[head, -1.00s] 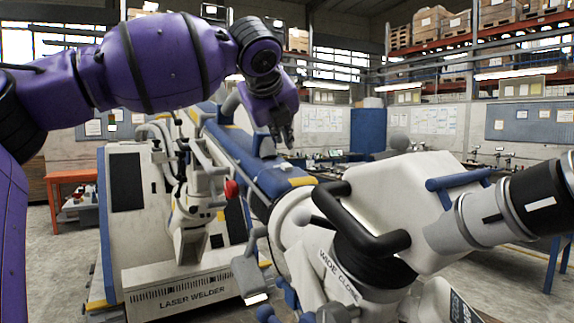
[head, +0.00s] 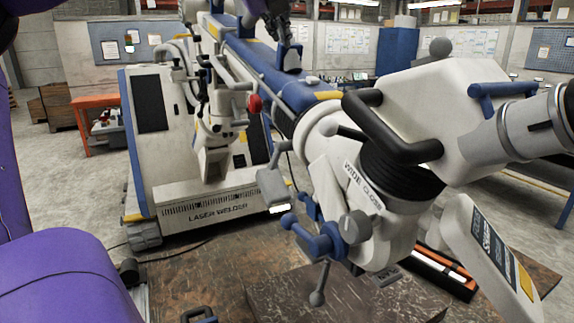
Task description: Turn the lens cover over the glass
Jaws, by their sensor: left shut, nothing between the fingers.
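The white microscope head (head: 440,105) fills the right half of the head view, on its blue and white arm (head: 265,75). Below its black bellows is a white lower housing with a label reading WIDE and CLOSE (head: 363,187). Blue knobs (head: 318,243) and a grey round part (head: 355,228) sit at its lower end; I cannot tell for certain which part is the lens cover. The glass is not visible. My right gripper is not in view.
A laser welder cabinet (head: 160,150) with a red knob (head: 254,103) stands at the left. A brown worktop (head: 215,270) lies below the microscope head, with an orange-edged tray (head: 445,275) on it. My purple arm link covers the lower left. Floor shows at left.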

